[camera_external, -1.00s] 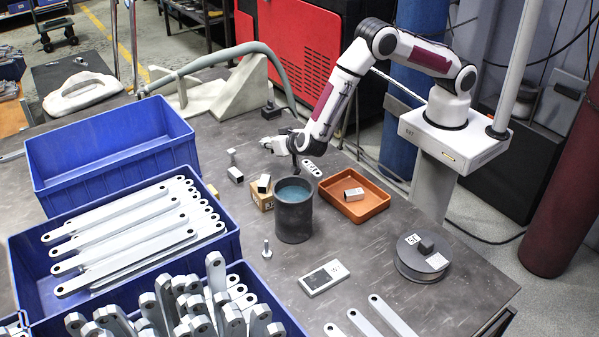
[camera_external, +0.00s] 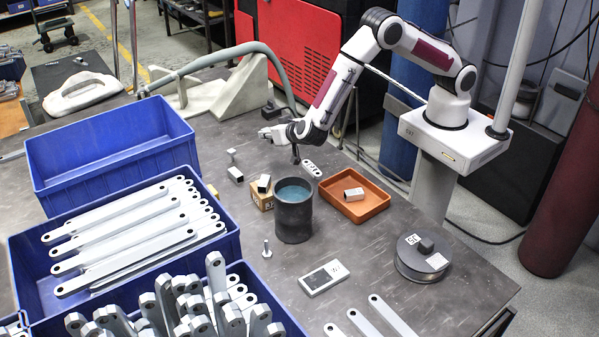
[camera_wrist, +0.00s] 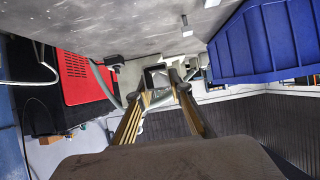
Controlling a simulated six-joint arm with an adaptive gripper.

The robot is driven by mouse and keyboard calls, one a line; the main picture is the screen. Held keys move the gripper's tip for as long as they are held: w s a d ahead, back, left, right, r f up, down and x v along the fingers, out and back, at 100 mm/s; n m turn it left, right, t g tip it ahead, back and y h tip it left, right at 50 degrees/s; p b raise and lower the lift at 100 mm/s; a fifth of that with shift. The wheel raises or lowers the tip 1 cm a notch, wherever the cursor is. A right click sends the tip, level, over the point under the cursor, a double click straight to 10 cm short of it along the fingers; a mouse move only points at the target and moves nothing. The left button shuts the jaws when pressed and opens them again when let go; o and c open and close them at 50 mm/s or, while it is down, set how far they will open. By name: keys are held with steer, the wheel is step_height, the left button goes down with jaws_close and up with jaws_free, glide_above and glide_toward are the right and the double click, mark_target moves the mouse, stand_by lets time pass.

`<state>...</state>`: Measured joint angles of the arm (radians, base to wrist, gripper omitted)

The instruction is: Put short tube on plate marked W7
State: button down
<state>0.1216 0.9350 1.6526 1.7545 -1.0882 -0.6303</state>
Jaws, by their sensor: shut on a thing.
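My gripper (camera_external: 272,133) is shut on a short square tube, held in the air above the back of the table, left of my wrist. In the wrist view the tube's dark square end (camera_wrist: 156,79) shows between the fingertips (camera_wrist: 160,84). In the outside view the tube is small and hard to make out. A flat plate (camera_external: 313,284) with a dark patch and a white label, which seems to read W7, lies at the front middle of the table. Nothing lies on it.
A dark cup of blue liquid (camera_external: 294,218) stands between my gripper and the plate. A round labelled weight (camera_external: 420,268) stands right; blue bins (camera_external: 110,165) fill the left.

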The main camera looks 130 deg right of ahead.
steer(key=r, duration=0.3)
steer(key=shift+w+r, duration=0.3)
steer(key=shift+r, duration=0.05)
steer(key=w+a+r+n+t+y, duration=0.3)
steer(key=w+a+n+t, duration=0.25)
steer(key=w+a, duration=0.35)
steer(key=w+a+r+n+t+y, duration=0.25)
steer(key=w+a+n+t, duration=0.3)
steer(key=w+a, duration=0.35)
steer(key=a+f+n+t+y, duration=0.1)
steer(key=a+n+y, duration=0.25)
steer(key=a, duration=0.55)
steer(key=a+f+n+y, duration=0.2)
steer(key=a+n+y, duration=0.15)
steer(key=a, duration=0.65)
steer(key=s+a+f+n+y, duration=0.4)
steer(key=a+f, duration=0.4)
steer(key=a, duration=0.3)
steer(key=shift+s+n+g, duration=0.3)
steer(key=shift+g, duration=0.1)
steer(key=shift+y, duration=0.25)
